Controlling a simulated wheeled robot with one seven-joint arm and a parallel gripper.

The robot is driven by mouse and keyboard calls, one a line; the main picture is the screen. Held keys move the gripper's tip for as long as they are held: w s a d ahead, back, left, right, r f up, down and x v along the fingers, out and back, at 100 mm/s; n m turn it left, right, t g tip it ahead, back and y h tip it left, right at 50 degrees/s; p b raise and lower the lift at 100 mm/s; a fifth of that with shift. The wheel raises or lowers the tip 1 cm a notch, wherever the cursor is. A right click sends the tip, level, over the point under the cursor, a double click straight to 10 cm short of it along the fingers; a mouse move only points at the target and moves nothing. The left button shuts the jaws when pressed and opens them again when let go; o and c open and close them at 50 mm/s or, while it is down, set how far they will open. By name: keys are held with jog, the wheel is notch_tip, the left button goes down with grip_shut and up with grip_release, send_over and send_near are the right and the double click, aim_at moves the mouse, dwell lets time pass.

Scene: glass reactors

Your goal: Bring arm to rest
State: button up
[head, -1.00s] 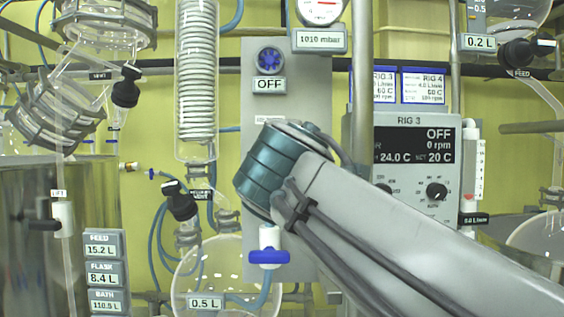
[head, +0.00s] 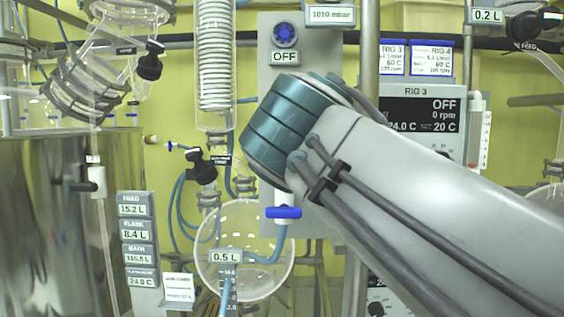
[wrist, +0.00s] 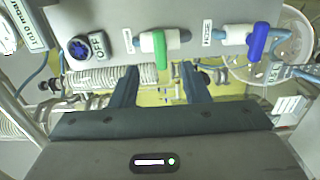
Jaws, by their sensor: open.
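My arm (head: 420,200), a grey link with a teal ringed joint (head: 285,125) and dark cables, reaches in from the lower right of the head view, in front of the rig panel. My gripper (wrist: 160,80) shows only in the wrist view. Its two dark blue fingers stand apart with nothing between them. Beyond them are a coiled condenser and a panel with a green-handled valve (wrist: 161,47) and a blue-handled valve (wrist: 256,40). In the head view the gripper is hidden or out of frame.
A blue knob (head: 285,35) marked OFF sits on the grey panel, with a blue valve handle (head: 284,212) below. A round flask (head: 245,268) hangs under it. A steel bath (head: 50,230) stands at left. The RIG 3 controller (head: 420,112) is partly behind my arm.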

jog(key=d+f+m+g+h+p, duration=0.1)
jog(key=d+f+m+g+p, duration=0.3)
jog(key=f, duration=0.5)
jog(key=d+f+m+g+h+p, duration=0.1)
jog(key=d+f+m+g+p, duration=0.3)
jog(key=f, duration=0.6)
jog(key=s+d+f+m+g+y+p, duration=0.3)
jog(key=s+f+m+g, duration=0.4)
jog(key=s+f, duration=0.5)
notch_tip(320, 180, down, 4)
jog(key=d+m, duration=0.1)
jog(key=m, duration=0.1)
jog(key=shift+s+d+f+m+p, duration=0.2)
jog(key=shift+s+f+m+p, duration=0.1)
jog(key=shift+s, duration=0.1)
jog(key=shift+r, duration=0.1)
